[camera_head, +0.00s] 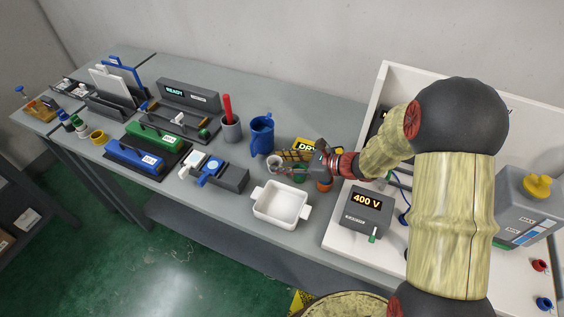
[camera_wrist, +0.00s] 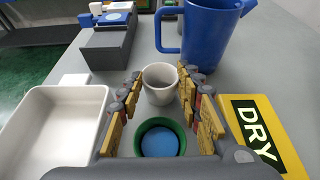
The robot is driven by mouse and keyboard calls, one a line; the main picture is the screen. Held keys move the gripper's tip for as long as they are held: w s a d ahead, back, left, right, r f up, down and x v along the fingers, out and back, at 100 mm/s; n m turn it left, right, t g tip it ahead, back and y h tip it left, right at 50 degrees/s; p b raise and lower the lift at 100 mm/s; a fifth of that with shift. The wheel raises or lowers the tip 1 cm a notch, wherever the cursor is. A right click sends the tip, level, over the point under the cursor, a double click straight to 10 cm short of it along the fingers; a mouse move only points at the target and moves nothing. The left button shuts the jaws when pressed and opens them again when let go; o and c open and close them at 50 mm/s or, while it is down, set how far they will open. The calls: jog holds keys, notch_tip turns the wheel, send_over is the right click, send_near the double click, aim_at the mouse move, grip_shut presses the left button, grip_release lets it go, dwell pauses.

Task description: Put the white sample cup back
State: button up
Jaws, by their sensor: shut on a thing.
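The white sample cup (camera_wrist: 160,83) is upright between the fingertips of my gripper (camera_wrist: 159,84), which is shut on it. The cup also shows in the head view (camera_head: 274,161), at the left end of my gripper (camera_head: 279,162). I cannot tell whether its base touches the table. A green round holder with a blue inside (camera_wrist: 160,140) lies between the fingers on the near side of the cup, apart from it; in the head view my gripper partly hides it.
A white two-handled tray (camera_wrist: 60,125) stands to the left and a yellow DRY sign (camera_wrist: 262,130) to the right. A blue jug (camera_wrist: 203,35) stands behind the cup. A grey block device (camera_head: 229,177) is farther left. A 400 V box (camera_head: 366,211) stands at the right.

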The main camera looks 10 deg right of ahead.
jog(key=o, duration=1.1)
jog(key=shift+f, duration=0.1)
jog(key=shift+o, duration=0.2)
jog(key=shift+r, duration=0.3)
jog(key=p+v, duration=0.3)
jog(key=v, duration=0.9)
jog(key=s+a+r+n+g+h, duration=0.3)
jog(key=s+a+r+n+g, duration=0.35)
jog(key=s+n, duration=0.55)
jog(key=s+d+r+n+t+h, duration=0.5)
jog(key=s+r+n+h, duration=0.3)
jog(key=n, duration=0.4)
notch_tip(320, 180, up, 3)
jog(key=shift+s+d+f, duration=0.2)
jog(key=shift+s+d, duration=0.25)
jog(key=shift+s, duration=0.3)
